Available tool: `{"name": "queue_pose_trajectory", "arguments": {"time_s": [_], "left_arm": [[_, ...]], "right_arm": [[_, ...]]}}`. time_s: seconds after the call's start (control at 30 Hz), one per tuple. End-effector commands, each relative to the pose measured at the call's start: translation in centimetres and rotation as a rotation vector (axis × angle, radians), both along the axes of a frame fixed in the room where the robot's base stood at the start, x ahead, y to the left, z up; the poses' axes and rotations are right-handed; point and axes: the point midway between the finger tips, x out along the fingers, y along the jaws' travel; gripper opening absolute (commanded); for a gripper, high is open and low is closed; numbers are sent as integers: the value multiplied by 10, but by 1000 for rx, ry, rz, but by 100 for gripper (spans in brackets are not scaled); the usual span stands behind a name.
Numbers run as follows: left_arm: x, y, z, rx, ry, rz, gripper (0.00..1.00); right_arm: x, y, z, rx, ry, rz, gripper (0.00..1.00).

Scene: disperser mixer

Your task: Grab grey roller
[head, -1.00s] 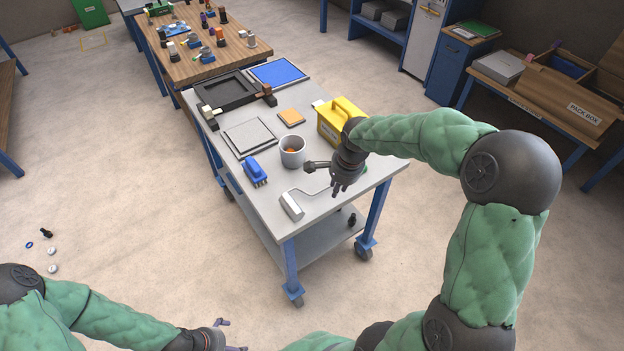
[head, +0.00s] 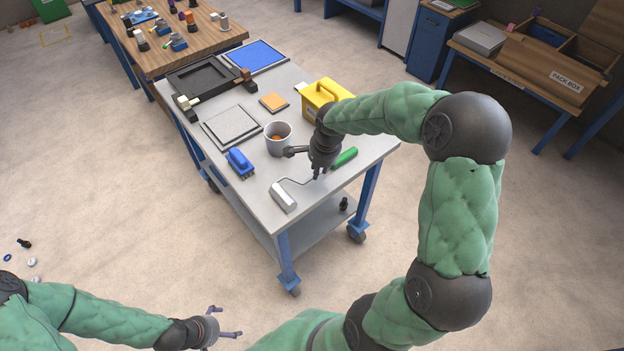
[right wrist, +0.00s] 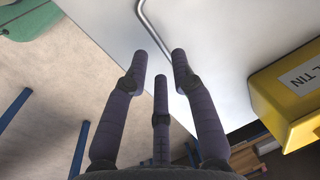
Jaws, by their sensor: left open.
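The grey roller (head: 283,197) lies on the front part of the grey table. Its thin wire frame runs right to a green handle (head: 344,158) near the table's right edge. My right gripper (head: 318,174) is over the wire, between roller head and handle, with its fingers pointing down. In the right wrist view its fingers (right wrist: 160,62) are spread with nothing between them, and the bent wire (right wrist: 150,28) shows just beyond the tips. Whether a finger touches it I cannot tell. My left gripper (head: 228,322) is open and empty, low in the head view, away from the table.
A metal cup (head: 278,138) stands close left of the right gripper. A blue brush (head: 240,162) lies left of the roller. A yellow tin (head: 322,100) stands behind the right wrist; it also shows in the right wrist view (right wrist: 290,92). A grey tray (head: 232,127) lies farther back.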

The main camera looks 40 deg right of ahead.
Motion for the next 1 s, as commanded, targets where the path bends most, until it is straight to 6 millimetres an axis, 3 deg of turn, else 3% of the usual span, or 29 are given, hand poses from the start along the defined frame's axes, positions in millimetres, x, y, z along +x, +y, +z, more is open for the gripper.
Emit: {"name": "queue_pose_trajectory", "arguments": {"time_s": [0.2,0.3,0.53,0.63,1.0], "left_arm": [[0,0,-19,0,0,0,92],[0,0,-22,0,0,0,92],[0,0,-20,0,0,0,92],[0,0,-20,0,0,0,92],[0,0,-20,0,0,0,92]], "right_arm": [[5,1,-35,2,3,0,26],[8,1,-42,1,1,0,26],[8,1,-41,0,0,0,26],[8,1,-41,0,0,0,0],[8,1,-40,0,-1,0,0]]}}
